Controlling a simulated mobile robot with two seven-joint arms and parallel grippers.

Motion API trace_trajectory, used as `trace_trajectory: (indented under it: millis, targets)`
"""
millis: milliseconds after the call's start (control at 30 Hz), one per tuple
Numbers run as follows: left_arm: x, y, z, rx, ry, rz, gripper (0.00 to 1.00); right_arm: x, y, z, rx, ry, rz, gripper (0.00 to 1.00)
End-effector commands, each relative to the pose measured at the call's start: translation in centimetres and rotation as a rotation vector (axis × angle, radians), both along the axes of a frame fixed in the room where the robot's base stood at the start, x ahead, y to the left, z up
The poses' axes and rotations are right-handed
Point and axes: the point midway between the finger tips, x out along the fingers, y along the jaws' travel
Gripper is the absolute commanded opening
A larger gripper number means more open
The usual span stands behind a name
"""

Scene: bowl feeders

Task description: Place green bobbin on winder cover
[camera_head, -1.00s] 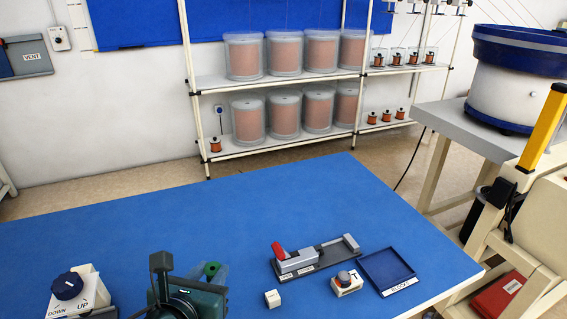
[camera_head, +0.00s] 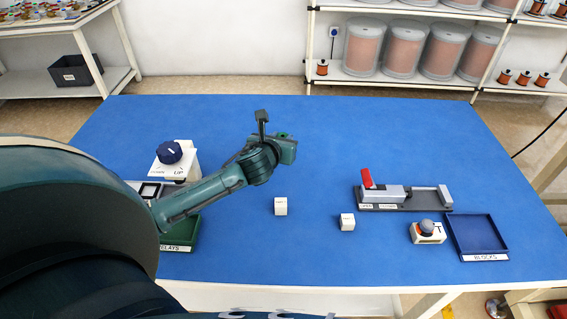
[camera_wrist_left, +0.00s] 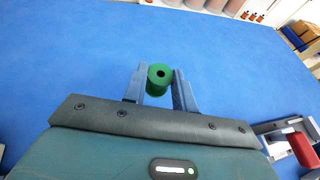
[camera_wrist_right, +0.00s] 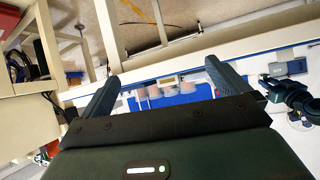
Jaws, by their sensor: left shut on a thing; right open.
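The green bobbin (camera_wrist_left: 159,79) is held between the two fingers of my left gripper (camera_wrist_left: 158,88), which is shut on it. In the head view my left gripper (camera_head: 287,150) is over the middle of the blue table, with a little of the green showing at its tip. I cannot tell which thing is the winder cover; none is clearly marked in view. My right gripper (camera_wrist_right: 163,84) shows in the right wrist view only, open and empty, with the white-framed table behind it.
A grey clamp-like device (camera_head: 405,197) with a red lever, a small knob box (camera_head: 427,232) and a blue tray (camera_head: 478,235) stand right. A dial box (camera_head: 176,160) and green tray (camera_head: 180,235) stand left.

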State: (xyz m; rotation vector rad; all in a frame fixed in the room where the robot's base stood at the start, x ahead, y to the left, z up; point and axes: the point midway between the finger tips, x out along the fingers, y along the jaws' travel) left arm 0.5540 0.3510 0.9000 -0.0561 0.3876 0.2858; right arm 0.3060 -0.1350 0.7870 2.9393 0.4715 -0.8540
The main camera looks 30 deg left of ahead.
Motion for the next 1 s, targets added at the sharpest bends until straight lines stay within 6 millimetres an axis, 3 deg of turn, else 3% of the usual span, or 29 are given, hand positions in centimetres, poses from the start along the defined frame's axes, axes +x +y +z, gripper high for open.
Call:
trace_trajectory:
  millis: [33,100,367,600,967,1000]
  targets:
    - [-0.1,-0.1,-1.6,-0.005,0.007,0.001,0.02,0.1,0.1,-0.1,0.002,-0.007,0.002,1.00]
    - [-0.1,-0.1,-2.9,-0.004,0.005,0.002,0.02,0.2,0.2,-0.1,0.003,-0.013,0.006,1.00]
    - [-0.1,-0.1,-5.2,-0.002,0.003,0.000,0.02,0.2,0.4,-0.3,0.004,-0.020,0.018,1.00]
    - [-0.1,-0.1,-8.4,-0.002,0.004,0.000,0.02,0.3,0.7,-0.4,0.015,-0.032,0.023,1.00]
    - [-0.1,-0.1,-8.7,0.000,0.002,-0.001,0.02,0.4,0.7,-0.3,0.020,-0.034,0.020,1.00]
    - [-0.1,-0.1,-8.7,0.000,0.002,-0.001,0.29,0.3,0.7,-0.3,0.021,-0.034,0.019,1.00]
